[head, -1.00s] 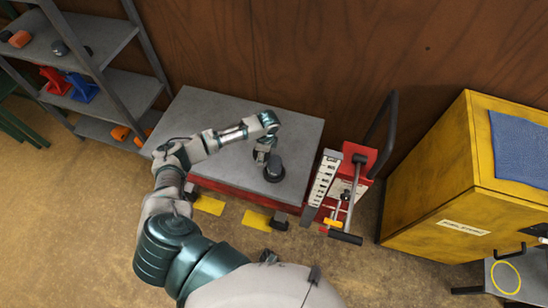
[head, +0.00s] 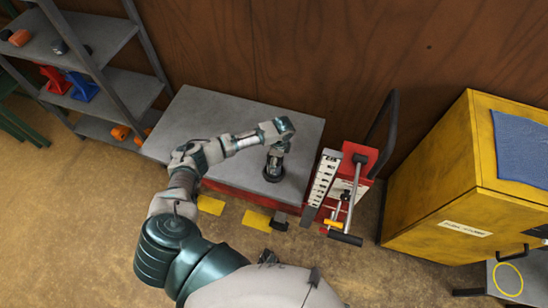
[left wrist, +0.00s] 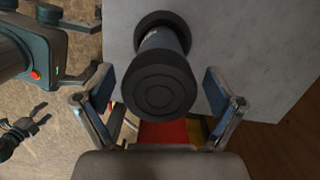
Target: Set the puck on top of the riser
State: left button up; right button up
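A dark spool-shaped piece (head: 273,173) stands on the grey lift table (head: 215,108). In the left wrist view it shows a round black end (left wrist: 160,92) with concentric rings, a blue-grey body and a second black disc. I cannot tell whether it is the riser alone or has the puck on it. My left gripper (head: 276,160) is over it; in the left wrist view its fingers (left wrist: 160,105) are spread on both sides, with gaps. A small dark claw-like shape (left wrist: 20,132) at the lower left may be my right gripper.
A grey shelf (head: 115,88) at the left holds small black, orange, red and blue items. The red lift column (head: 350,172) with its handles stands right of the table. A yellow cabinet (head: 435,180) is farther right. The table's left part is clear.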

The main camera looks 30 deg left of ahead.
pick_arm(q)
jog(key=shift+d, duration=0.15)
jog(key=shift+d+r, duration=0.1)
jog(key=shift+r, duration=0.15)
notch_tip(320, 180, up, 12)
jog(key=d+p, duration=0.1)
jog(key=shift+w+d+f+p, duration=0.2)
jog(key=shift+w+p, duration=0.15)
jog(key=shift+w, duration=0.05)
pick_arm(e)
jog(key=s+f, duration=0.1)
jog(key=s, duration=0.1)
jog(key=s+d+f, duration=0.1)
jog(key=s, duration=0.1)
jog(key=shift+f, duration=0.3)
jog(key=shift+w+a, duration=0.1)
